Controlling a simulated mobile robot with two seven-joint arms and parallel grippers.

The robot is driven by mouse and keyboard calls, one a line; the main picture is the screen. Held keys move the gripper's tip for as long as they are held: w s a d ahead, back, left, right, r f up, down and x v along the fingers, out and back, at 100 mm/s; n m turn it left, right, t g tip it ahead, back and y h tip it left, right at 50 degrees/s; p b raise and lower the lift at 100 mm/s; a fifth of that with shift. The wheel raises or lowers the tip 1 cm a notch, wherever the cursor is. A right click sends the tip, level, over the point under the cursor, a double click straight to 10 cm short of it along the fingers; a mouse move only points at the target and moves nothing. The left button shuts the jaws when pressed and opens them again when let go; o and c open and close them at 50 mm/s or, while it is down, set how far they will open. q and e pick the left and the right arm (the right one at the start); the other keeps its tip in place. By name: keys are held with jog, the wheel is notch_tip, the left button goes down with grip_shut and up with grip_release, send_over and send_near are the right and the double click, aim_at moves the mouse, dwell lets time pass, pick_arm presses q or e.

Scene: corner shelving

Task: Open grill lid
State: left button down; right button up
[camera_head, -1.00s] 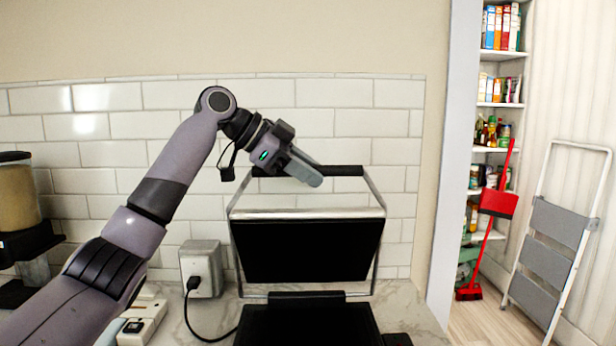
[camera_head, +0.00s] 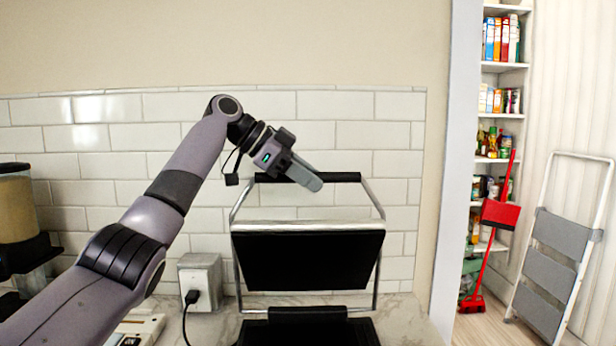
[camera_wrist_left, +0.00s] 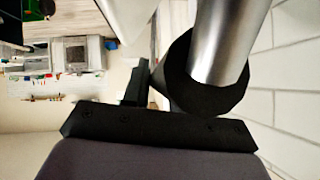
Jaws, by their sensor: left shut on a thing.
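The grill has a black lower part (camera_head: 310,332) on the counter. Its lid (camera_head: 305,262) stands raised, with its dark underside facing me and a metal frame at each side. The black handle bar (camera_head: 342,177) runs across the top of the frame. In the left wrist view the dark handle (camera_wrist_left: 190,75) and a shiny metal tube of the frame lie right at the jaws. The fingers' exact contact is partly hidden. My right gripper is not in view.
A wall outlet box (camera_head: 201,280) with a plugged-in black cord is left of the grill. A dispenser (camera_head: 18,215) stands at far left. A tiled wall (camera_head: 330,105) is close behind. Shelves, a red broom (camera_head: 497,215) and a folding step ladder (camera_head: 560,245) are at right.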

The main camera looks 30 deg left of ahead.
pick_arm(q)
jog(key=shift+f, duration=0.2)
jog(key=c, duration=1)
grip_release()
jog(key=shift+a, duration=0.1)
jog(key=shift+o, duration=0.2)
jog(key=shift+r, duration=0.2)
jog(key=v, duration=0.7)
jog(key=shift+f, duration=0.1)
